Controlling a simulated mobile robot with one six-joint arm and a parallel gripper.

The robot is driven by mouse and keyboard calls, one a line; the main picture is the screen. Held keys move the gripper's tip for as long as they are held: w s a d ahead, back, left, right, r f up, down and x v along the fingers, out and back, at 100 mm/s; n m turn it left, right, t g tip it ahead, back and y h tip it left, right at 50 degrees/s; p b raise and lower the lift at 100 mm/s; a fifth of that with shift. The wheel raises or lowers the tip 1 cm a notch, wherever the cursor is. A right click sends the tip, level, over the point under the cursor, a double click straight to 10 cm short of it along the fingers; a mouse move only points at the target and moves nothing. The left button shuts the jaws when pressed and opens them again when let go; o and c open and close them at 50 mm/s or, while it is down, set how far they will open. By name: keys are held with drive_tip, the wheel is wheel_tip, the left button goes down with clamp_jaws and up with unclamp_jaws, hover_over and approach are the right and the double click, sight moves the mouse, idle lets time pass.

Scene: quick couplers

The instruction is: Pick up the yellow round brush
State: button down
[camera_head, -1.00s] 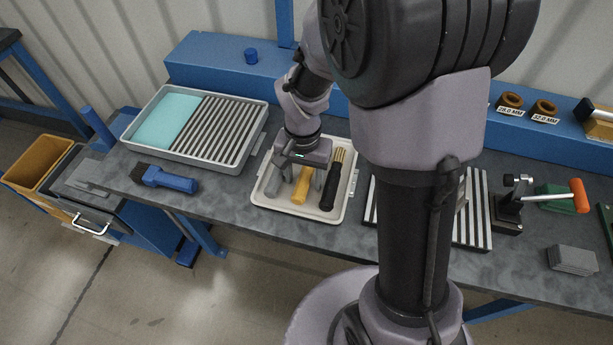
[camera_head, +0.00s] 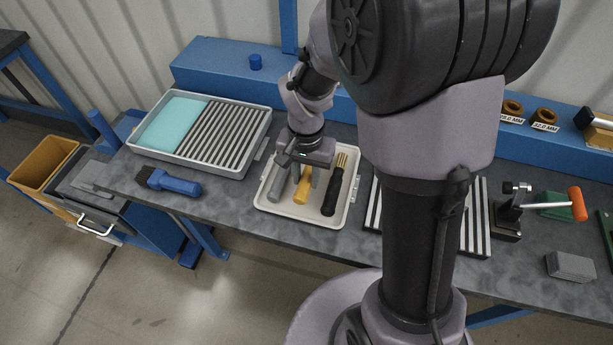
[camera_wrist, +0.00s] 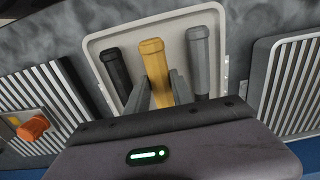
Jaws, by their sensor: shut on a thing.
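The yellow round brush (camera_head: 302,190) lies in the white tray (camera_head: 285,210), between a grey-handled tool (camera_head: 277,181) on its left and a black-handled brush (camera_head: 333,192) with tan bristles on its right. My gripper (camera_head: 301,174) reaches down over the tray, shut on the yellow brush. In the wrist view the yellow brush handle (camera_wrist: 155,68) stands out between the two grey fingers (camera_wrist: 158,93), with the black handle (camera_wrist: 115,70) to its left and the grey handle (camera_wrist: 199,60) to its right. The far end of the yellow brush is hidden by my gripper.
A grey tray with a teal pad (camera_head: 172,122) and slatted rack stands left. A blue-handled brush (camera_head: 168,181) lies on the bench near it. A slotted rack (camera_head: 476,215) and a clamp with an orange handle (camera_head: 577,203) stand right. The bench front is clear.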

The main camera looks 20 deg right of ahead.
drive_tip(key=shift+s+r+p, duration=0.15)
drive_tip(key=shift+r+p, duration=0.2)
drive_tip(key=shift+r, duration=0.55)
drive_tip(key=s+a, duration=0.1)
drive_tip(key=s, duration=0.2)
drive_tip(key=s+a+p, duration=0.1)
drive_tip(key=s, duration=0.3)
drive_tip(key=s+a, duration=0.2)
drive_tip(key=s, duration=0.1)
drive_tip(key=shift+s+r, duration=0.25)
drive_tip(key=shift+r, duration=0.05)
drive_tip(key=s+b, duration=0.1)
drive_tip(key=s+a+b, duration=0.1)
drive_tip(key=b, duration=0.1)
drive_tip(key=shift+s+a+f, duration=0.1)
drive_tip(key=shift+s+f, duration=0.1)
drive_tip(key=shift+f, duration=0.15)
drive_tip(key=s+b, duration=0.1)
drive_tip(key=r+b, duration=0.1)
drive_tip(key=b, duration=0.1)
drive_tip(key=shift+s+a, duration=0.25)
drive_tip(key=shift+s, duration=0.15)
